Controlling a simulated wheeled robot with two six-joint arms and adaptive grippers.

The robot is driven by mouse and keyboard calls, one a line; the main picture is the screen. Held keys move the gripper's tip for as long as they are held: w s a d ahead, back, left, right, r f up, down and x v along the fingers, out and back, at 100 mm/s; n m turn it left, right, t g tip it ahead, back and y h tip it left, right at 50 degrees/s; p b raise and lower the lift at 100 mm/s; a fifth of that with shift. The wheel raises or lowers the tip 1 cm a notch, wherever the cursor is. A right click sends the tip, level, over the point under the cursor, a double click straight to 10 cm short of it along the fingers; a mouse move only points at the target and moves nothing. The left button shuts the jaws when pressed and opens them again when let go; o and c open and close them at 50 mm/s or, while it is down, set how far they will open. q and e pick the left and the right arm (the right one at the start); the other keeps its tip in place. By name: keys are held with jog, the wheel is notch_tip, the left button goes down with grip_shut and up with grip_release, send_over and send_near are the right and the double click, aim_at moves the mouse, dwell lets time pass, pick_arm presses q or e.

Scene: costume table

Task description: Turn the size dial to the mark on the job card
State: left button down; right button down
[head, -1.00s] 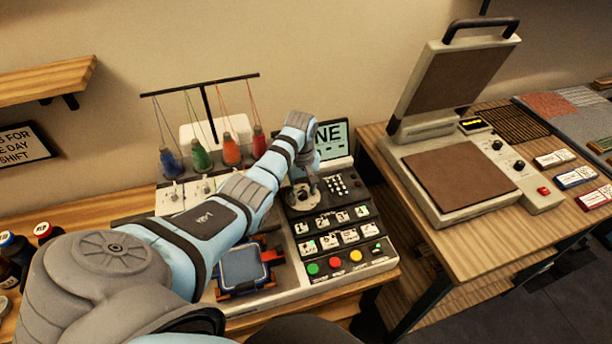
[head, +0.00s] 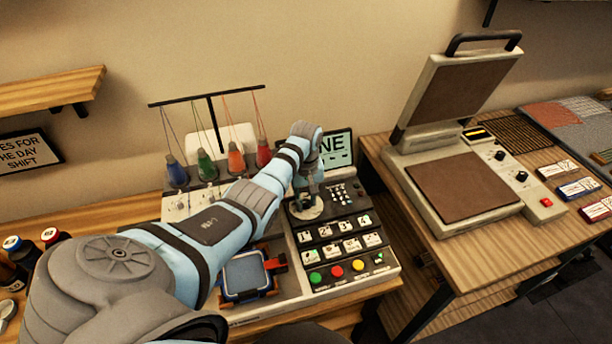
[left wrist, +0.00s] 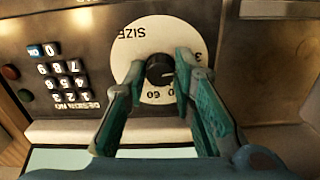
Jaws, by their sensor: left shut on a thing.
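The size dial is a dark round knob (left wrist: 160,70) on a pale disc printed SIZE, seen upside down in the left wrist view; a 60 shows on its rim. Part of the disc also shows in the head view (head: 304,212), under my wrist. My left gripper (left wrist: 158,72) reaches down onto the dial and is shut on the knob, one finger on each side. A pale line on the knob points to the right in the left wrist view. The fingers cover part of the scale. I cannot make out a job card. My right gripper is not in view.
The control panel has a keypad (head: 342,194), rows of picture buttons (head: 345,247) and coloured buttons (head: 337,271). A screen (head: 337,149) stands behind. Thread spools (head: 236,160) stand at the left, an embroidery hoop (head: 243,275) in front. An open heat press (head: 455,187) is to the right.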

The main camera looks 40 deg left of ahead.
aim_at(306, 202)
pick_arm(q)
jog(key=shift+r+m+p, duration=0.1)
jog(key=shift+m+p, duration=0.45)
jog(key=shift+m, duration=0.45)
jog(key=shift+m+p, duration=0.35)
jog(key=shift+m, duration=0.85)
jog(key=c, duration=1.3)
grip_release()
notch_tip(306, 202, up, 12)
jog(key=shift+f, duration=0.1)
